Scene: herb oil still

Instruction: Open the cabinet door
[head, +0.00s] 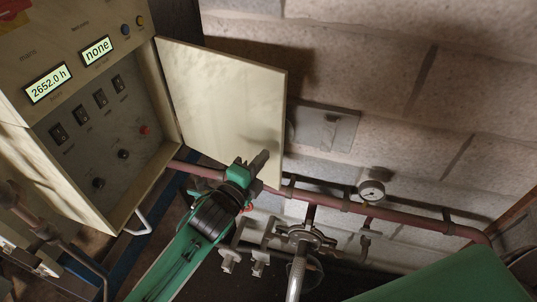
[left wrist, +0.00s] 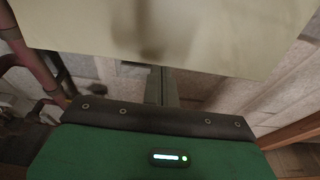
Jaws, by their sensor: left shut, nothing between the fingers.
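The control cabinet (head: 90,110) is at the upper left of the head view. Its cream door (head: 225,95) stands swung out on the cabinet's right side, and the switch panel inside is exposed. The door also fills the top of the left wrist view (left wrist: 220,35). My left gripper (head: 260,161) is shut and empty, in front of the door's lower part; it also shows in the left wrist view (left wrist: 161,86). I cannot tell whether the fingertips touch the door. My right gripper is not in view.
A red pipe (head: 410,218) runs along the block wall below the door, with a round gauge (head: 371,190) above it. A valve (head: 305,236) and metal fittings are just right of my left arm. A grey wall plate (head: 325,130) is right of the door.

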